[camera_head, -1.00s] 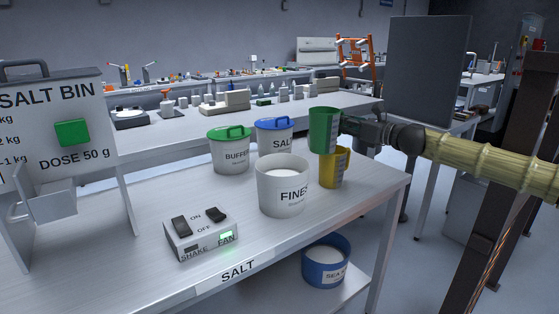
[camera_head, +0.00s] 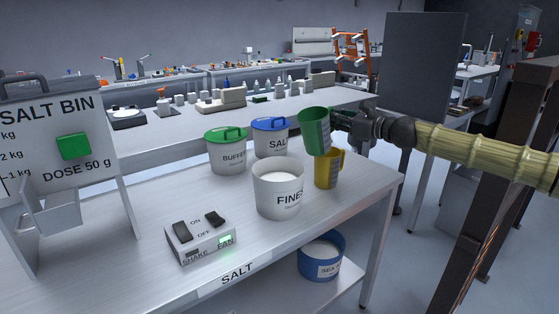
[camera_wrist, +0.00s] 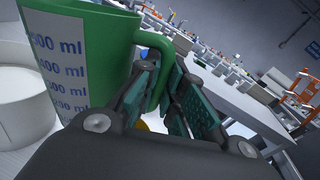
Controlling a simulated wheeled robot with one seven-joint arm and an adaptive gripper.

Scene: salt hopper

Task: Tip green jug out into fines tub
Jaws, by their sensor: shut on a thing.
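The green jug (camera_head: 315,131) is held in the air by my gripper (camera_head: 338,122), tilted a little with its mouth leaning left. In the wrist view the jug (camera_wrist: 112,45) shows a ml scale, and my gripper (camera_wrist: 165,95) is shut on its handle. The fines tub (camera_head: 278,191) is white, open and stands upright on the bench, with white material inside. The jug is above and to the right of the tub, not over its mouth. The tub also shows at the left edge of the wrist view (camera_wrist: 22,110). The inside of the jug is hidden.
A yellow jug (camera_head: 327,170) stands just below the green jug. The lidded buffer tub (camera_head: 226,157) and blue-lidded salt tub (camera_head: 271,141) stand behind. A switch box (camera_head: 202,239) and the salt bin (camera_head: 60,130) are left. A blue tub (camera_head: 321,262) sits on the lower shelf.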

